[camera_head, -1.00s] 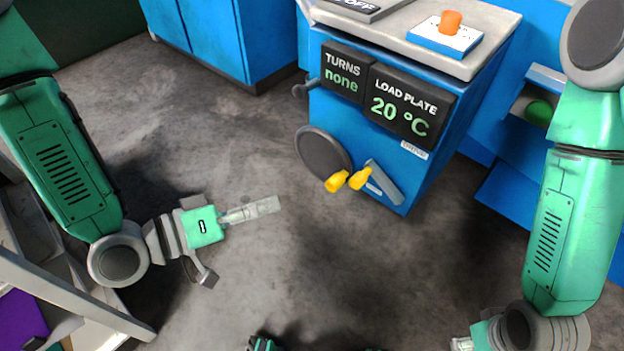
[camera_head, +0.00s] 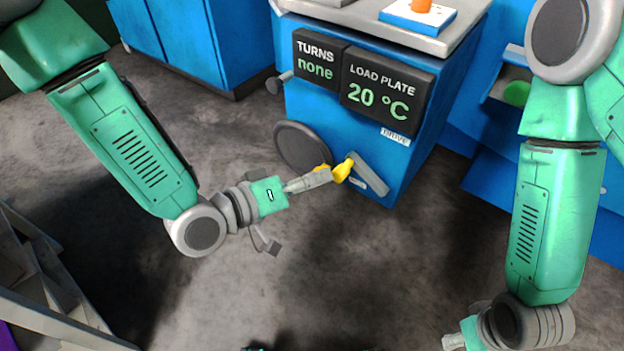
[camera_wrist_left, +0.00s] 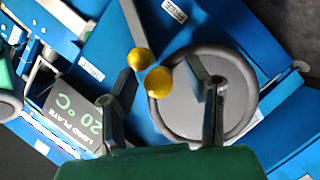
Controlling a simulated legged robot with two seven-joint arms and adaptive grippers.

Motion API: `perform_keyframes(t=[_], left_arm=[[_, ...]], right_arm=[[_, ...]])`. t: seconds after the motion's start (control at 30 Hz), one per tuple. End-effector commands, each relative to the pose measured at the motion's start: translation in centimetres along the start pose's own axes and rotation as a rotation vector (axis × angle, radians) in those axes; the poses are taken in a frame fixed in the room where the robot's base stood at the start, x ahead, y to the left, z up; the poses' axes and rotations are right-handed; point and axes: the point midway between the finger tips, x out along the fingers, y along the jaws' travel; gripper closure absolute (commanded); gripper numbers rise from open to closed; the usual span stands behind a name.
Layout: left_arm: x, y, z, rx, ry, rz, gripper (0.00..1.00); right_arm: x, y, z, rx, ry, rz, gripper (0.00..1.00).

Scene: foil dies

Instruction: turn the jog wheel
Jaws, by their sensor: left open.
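The jog wheel (camera_head: 300,148) is a dark grey disc on the blue machine's front. In the left wrist view the wheel (camera_wrist_left: 185,112) faces me, with a yellow knob (camera_wrist_left: 158,82) near its rim. In the head view this knob (camera_head: 321,167) is partly hidden by my left gripper (camera_head: 325,177). In the left wrist view my left gripper (camera_wrist_left: 167,78) is open, its fingers spread either side of the wheel's knob; I cannot tell whether they touch it. My right gripper (camera_head: 453,342) is low at the right, mostly out of frame.
A second yellow knob (camera_wrist_left: 139,59), on a grey lever, is close beside the wheel's knob. Displays above read TURNS none (camera_head: 317,62) and LOAD PLATE 20 °C (camera_head: 385,93). An orange knob stands on the blue-and-white block (camera_head: 417,18) on top. Floor in front is clear.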

Motion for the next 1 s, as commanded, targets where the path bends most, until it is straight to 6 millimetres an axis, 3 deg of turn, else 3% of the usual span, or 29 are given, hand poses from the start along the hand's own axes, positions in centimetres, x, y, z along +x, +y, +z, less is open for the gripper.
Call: perform_keyframes(t=[0.2,0.3,0.33,0.97,1.0], left_arm=[[0.01,0.02,-0.03,0.000,0.000,0.000,0.61],[0.00,0.01,-0.03,0.000,0.000,0.000,0.96],[0.00,0.00,-0.03,0.000,0.000,0.000,1.00],[-0.24,0.36,-0.58,-0.110,0.001,0.043,1.00],[-0.23,0.36,-0.58,-0.110,0.001,0.042,0.63]], right_arm=[[-0.02,0.00,-0.01,0.000,0.000,0.000,0.60],[-0.02,0.00,0.00,0.000,0.000,0.000,0.60],[-0.02,0.00,0.00,0.000,0.000,0.000,0.60],[-0.70,0.00,-0.04,0.000,0.000,0.000,0.60],[-0.70,0.00,-0.04,0.000,0.000,0.000,0.60]])
